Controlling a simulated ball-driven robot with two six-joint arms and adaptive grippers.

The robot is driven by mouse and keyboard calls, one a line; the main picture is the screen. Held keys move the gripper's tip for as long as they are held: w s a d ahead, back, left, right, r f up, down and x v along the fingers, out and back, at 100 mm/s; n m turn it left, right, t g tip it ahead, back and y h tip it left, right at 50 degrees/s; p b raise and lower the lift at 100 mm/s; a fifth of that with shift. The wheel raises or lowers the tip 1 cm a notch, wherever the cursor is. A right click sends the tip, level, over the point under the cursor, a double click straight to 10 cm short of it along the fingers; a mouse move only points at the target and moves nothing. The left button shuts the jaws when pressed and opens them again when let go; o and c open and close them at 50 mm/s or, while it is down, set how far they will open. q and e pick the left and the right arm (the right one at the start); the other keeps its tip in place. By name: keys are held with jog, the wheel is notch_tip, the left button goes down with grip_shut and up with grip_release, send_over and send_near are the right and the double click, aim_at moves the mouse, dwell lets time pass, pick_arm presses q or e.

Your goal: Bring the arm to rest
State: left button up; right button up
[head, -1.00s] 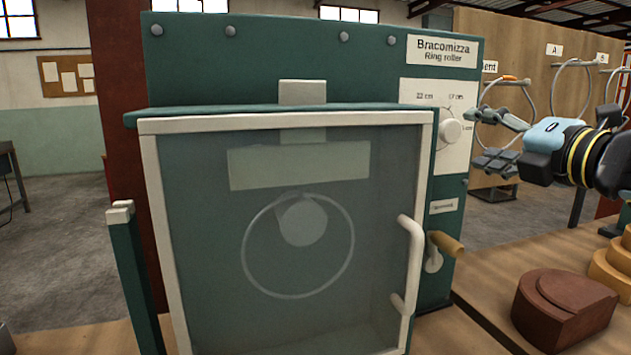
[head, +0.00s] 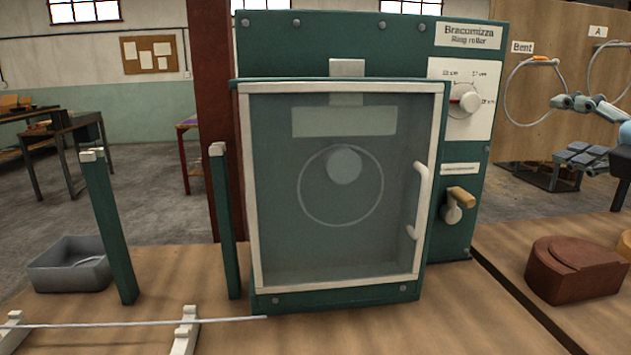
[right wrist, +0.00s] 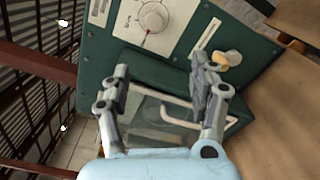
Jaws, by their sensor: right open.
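My right gripper (head: 568,130) is at the right edge of the head view, open and empty. It is apart from the ring roller (head: 350,65), to the right of its dial (head: 464,101). In the right wrist view my open fingers (right wrist: 160,68) spread in front of the machine, with the dial (right wrist: 152,16) beyond them. The clear door (head: 340,240) is shut. Behind it a thin ring (head: 300,196) hangs around a round roller (head: 344,165). My left gripper is not in view.
A wooden-handled crank (head: 460,198) sticks out at the machine's right side. A brown block (head: 575,272) stands on the bench at right. Green posts (head: 108,225), a grey tray (head: 70,265) and a thin rod (head: 130,322) on white supports are at left. Rings hang on the back board (head: 560,60).

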jog(key=s+a+f+m+g+h, duration=0.1)
jog(key=s+f+m+g+h, duration=0.15)
jog(key=s+f+m, duration=0.4)
jog(key=s+f+m+g+h, duration=0.1)
jog(key=s+f+m+g, duration=0.25)
jog(key=f+m, duration=0.55)
jog(key=s+a+f+m+g+y, duration=0.1)
jog(key=s+a+f+m+g, duration=0.3)
jog(key=s+f, duration=0.35)
jog(key=s+a+f+m+g+y, duration=0.1)
jog(key=s+a+f+m+g, duration=0.4)
jog(key=s, duration=0.4)
notch_tip(320, 180, down, 27)
jog(key=s+d+b, duration=0.2)
jog(key=d, duration=0.1)
pick_arm(q)
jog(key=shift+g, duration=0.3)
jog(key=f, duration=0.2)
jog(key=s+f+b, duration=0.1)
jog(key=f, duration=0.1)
jog(key=shift+b, duration=0.3)
pick_arm(e)
jog(key=s+f+g, duration=0.2)
jog(key=s+f, duration=1.7)
jog(key=shift+d+f+n, duration=0.35)
jog(key=shift+d+f, duration=0.05)
